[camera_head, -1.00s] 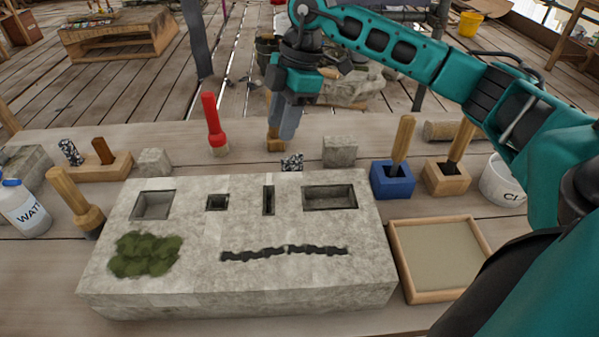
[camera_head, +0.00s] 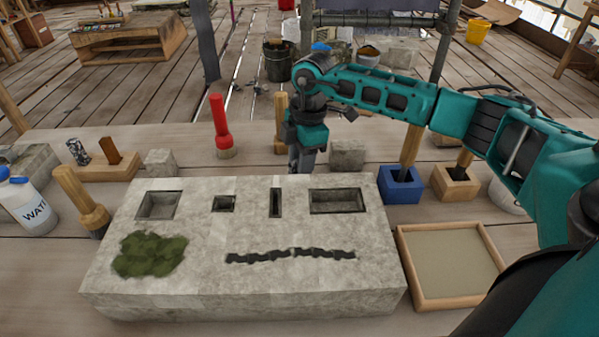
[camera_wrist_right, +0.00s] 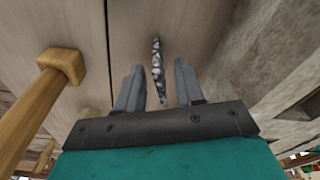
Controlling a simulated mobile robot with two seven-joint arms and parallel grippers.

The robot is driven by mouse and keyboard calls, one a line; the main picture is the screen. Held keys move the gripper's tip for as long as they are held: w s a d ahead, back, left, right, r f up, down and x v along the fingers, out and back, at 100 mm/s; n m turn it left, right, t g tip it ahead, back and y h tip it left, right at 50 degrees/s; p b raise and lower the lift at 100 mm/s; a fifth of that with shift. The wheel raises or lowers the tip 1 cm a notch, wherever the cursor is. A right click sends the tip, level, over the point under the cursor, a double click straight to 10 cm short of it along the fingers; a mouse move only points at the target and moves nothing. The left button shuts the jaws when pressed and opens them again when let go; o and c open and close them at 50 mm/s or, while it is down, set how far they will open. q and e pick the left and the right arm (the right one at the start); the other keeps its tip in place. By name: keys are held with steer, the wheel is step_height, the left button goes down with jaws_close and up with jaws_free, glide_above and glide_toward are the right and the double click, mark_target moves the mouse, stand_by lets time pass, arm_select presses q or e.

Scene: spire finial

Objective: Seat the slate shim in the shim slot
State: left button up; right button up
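A thin, black-and-white speckled piece (camera_wrist_right: 157,65), which looks like the slate shim, stands on edge on the table in the right wrist view. My right gripper (camera_wrist_right: 160,70) is open, with a finger on either side of the piece and visible gaps between. In the head view my right gripper (camera_head: 302,166) is low behind the back edge of the stone block (camera_head: 205,270), which hides its fingertips and the piece. The narrow upright slot (camera_head: 275,203) in the block's top looks like the shim slot and is empty. My left gripper is not in view.
Two other recesses, a square hole (camera_head: 223,204) and a wide pocket (camera_head: 336,201), lie beside the slot. A red-handled tool (camera_head: 220,125), a small stone cube (camera_head: 347,155) and a wooden-handled tool (camera_wrist_right: 45,95) stand near the gripper. A sand-coloured tray (camera_head: 450,262) lies right.

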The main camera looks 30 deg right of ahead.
step_height(320, 180, down, 2)
steer(key=shift+a+f, duration=0.1)
jaws_close()
stand_by(0.5)
